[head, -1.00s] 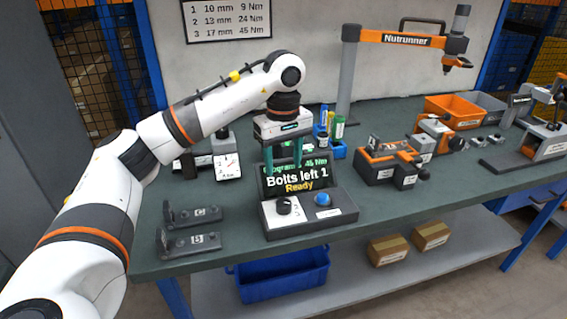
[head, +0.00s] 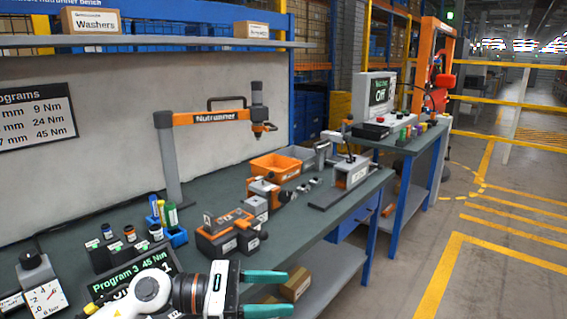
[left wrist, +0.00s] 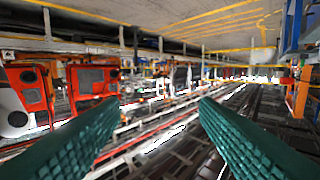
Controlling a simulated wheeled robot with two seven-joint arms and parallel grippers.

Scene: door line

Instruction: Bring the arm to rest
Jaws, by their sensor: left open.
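My left gripper (head: 268,293) shows at the bottom of the head view, in front of the bench's near edge. Its two green fingers point right and stand apart, with nothing between them. In the left wrist view both fingers (left wrist: 155,135) are spread and empty, with floor and distant equipment beyond, the picture tilted. My white left arm (head: 135,297) reaches in at the bottom and hides part of the control box display (head: 112,282), which reads "Program 3 45 Nm". My right gripper is in neither view.
The green bench (head: 335,205) carries an orange and grey fixture (head: 229,232), an orange bin (head: 275,167) and the Nutrunner arm (head: 215,117). A second table (head: 408,145) holds a screen reading "Off" (head: 379,92). Yellow railings (head: 510,97) stand at the right. The marked floor (head: 480,260) is clear.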

